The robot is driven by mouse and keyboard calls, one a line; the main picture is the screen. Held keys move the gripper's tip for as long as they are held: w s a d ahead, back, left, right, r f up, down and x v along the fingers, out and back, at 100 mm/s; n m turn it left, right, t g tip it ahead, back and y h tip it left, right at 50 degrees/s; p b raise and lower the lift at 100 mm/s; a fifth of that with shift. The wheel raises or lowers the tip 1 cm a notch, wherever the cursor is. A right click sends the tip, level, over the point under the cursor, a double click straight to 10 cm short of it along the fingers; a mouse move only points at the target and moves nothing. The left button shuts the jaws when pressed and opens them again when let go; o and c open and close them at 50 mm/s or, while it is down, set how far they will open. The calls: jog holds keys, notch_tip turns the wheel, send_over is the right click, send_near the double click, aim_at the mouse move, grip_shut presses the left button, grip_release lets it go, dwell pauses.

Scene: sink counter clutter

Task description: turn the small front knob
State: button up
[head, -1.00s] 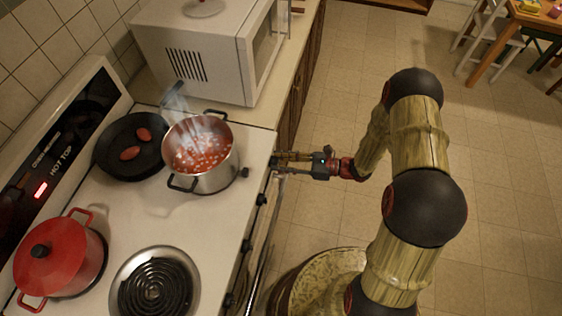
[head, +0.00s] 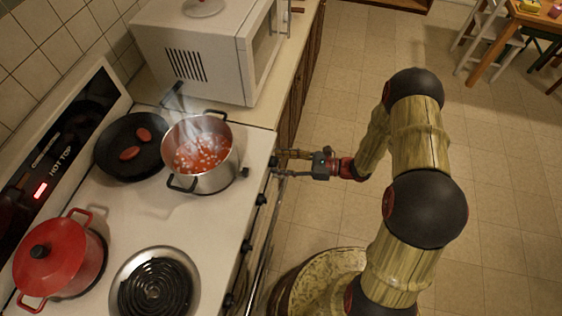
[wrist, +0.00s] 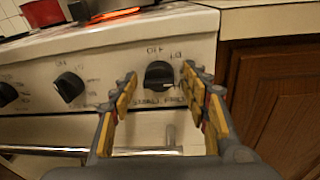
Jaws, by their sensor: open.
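The small front knob (wrist: 159,75) is black and sits on the white stove front, with printed marks around it, in the wrist view. My gripper (wrist: 159,85) is open, with one finger on each side of this knob. I cannot tell whether the fingers touch it. In the head view my gripper (head: 283,163) is at the stove's front edge by the far end of the knob row, and the knob between the fingers is mostly hidden there. Another black knob (wrist: 69,87) sits to the left, and a further one (wrist: 8,93) is at the left edge.
A steaming steel pot (head: 205,175) of red food stands near my gripper, with a black pan (head: 128,146) behind it. A red pot (head: 58,258) and a bare coil burner (head: 156,288) are nearer. An oven handle (wrist: 90,151) runs below the knobs. Floor (head: 325,205) is clear right of the stove.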

jog(key=v, duration=1.2)
dwell(0.3)
